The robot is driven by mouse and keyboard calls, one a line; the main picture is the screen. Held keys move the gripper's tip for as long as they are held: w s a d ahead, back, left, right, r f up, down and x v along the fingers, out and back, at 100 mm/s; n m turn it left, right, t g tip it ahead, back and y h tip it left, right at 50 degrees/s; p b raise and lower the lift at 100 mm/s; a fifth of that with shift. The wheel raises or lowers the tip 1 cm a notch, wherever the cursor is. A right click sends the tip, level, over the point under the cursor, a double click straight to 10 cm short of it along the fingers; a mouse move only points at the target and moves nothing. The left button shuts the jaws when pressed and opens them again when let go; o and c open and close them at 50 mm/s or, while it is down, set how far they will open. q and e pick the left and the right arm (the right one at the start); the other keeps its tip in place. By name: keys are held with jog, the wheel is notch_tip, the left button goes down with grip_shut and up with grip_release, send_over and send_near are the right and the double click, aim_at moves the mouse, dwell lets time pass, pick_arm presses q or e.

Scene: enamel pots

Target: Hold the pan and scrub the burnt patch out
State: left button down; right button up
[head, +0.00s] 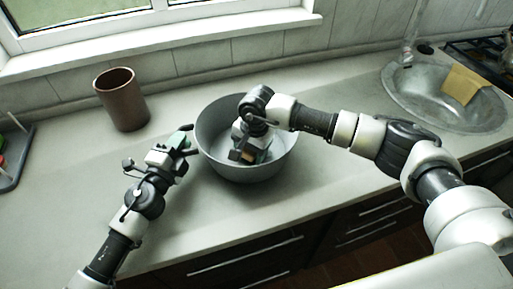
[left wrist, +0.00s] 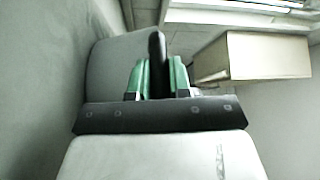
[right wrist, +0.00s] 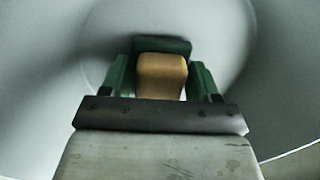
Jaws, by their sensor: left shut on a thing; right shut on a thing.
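The grey pan (head: 272,165) stands on the counter in the middle of the head view. My left gripper (head: 183,144) is at its left side, shut on the black handle, which stands between the green fingers in the left wrist view (left wrist: 157,62). My right gripper (head: 248,148) reaches down inside the pan. It is shut on a tan block-shaped scrubber (right wrist: 161,75) with a dark green edge, close over the pan floor. A blurred dark smudge shows beside the scrubber in the right wrist view; I cannot tell whether it is the burnt patch or shadow.
A brown cup (head: 121,100) stands at the back left. A dark rack (head: 14,158) is at the left edge. A metal sink (head: 425,103) with a tan board (head: 464,84) across it is on the right, with a hob (head: 490,52) beyond. The counter's front edge is near the pan.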

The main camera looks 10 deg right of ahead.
jog(key=a, duration=0.3)
jog(key=shift+s+a, duration=0.15)
jog(key=shift+a, duration=0.1)
jog(key=shift+w+a+f, duration=0.1)
jog(key=shift+w, duration=0.95)
jog(key=shift+w+d, duration=0.15)
jog(key=shift+d, duration=1.95)
jog(key=shift+w+d, duration=0.1)
jog(key=shift+d, duration=2)
jog(key=shift+s+a, duration=0.2)
jog(key=shift+a, duration=4)
jog(key=shift+w, duration=1)
jog(key=shift+w+d, duration=0.15)
jog(key=shift+d, duration=1.9)
jog(key=shift+w+d, duration=0.1)
jog(key=shift+d, duration=2)
jog(key=shift+s+a+f, duration=0.15)
jog(key=shift+a, duration=2.1)
jog(key=shift+s+a, duration=0.1)
jog(key=shift+a, duration=1.85)
